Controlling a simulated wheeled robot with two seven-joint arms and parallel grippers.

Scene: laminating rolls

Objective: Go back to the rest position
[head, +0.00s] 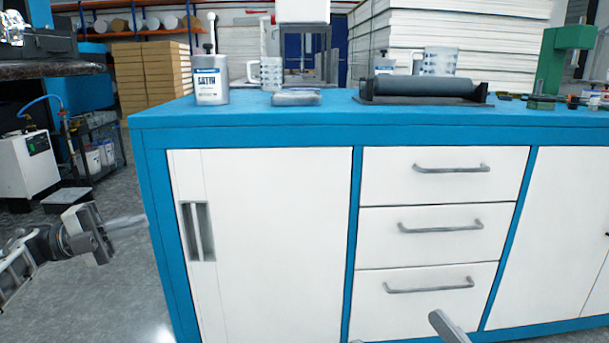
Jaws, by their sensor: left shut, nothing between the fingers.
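My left gripper (138,221) is at the left, low in front of the blue workbench's left edge. Its fingers point right, are shut and hold nothing. My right gripper (448,327) shows only as a grey tip at the bottom edge, in front of the drawers; the rest is out of frame, so its opening cannot be told. On the blue workbench (330,125) lies a dark laminating roll (424,86) on a black base, away from both grippers.
A green press (561,60) is at right. Drawer handles (440,227) stick out in front. Open floor (115,290) lies at the left.

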